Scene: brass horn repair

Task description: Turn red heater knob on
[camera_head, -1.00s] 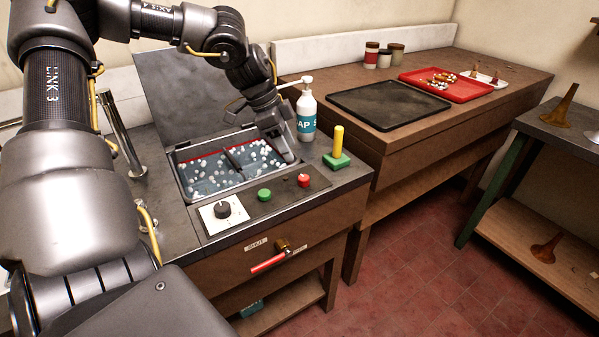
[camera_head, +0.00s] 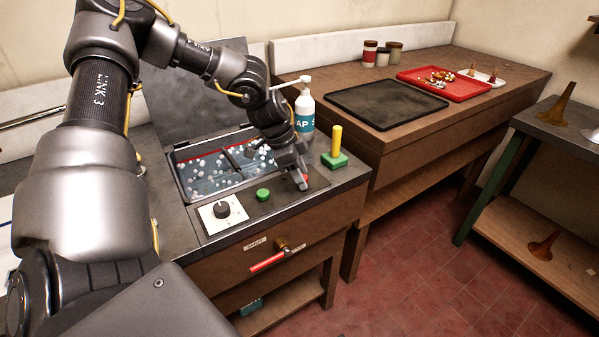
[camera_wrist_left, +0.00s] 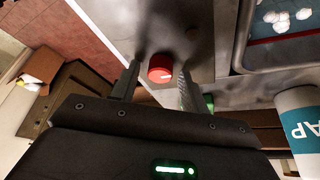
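The red knob (camera_wrist_left: 160,68) shows in the left wrist view on the dark control panel, with a small pale mark on its top. In the head view my left gripper (camera_head: 301,182) is over the right end of the panel and mostly hides the knob. In the wrist view the fingers of my left gripper (camera_wrist_left: 159,86) are apart, with the knob appearing between them. I see no finger clearly touching it. My right gripper is in neither view.
Left of the gripper are a green button (camera_head: 263,194) and a black dial (camera_head: 221,209). Behind is the sunken basin (camera_head: 185,197) with white floating pieces. A soap bottle (camera_head: 305,112) and a yellow-handled green block (camera_head: 336,152) stand close by on the right.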

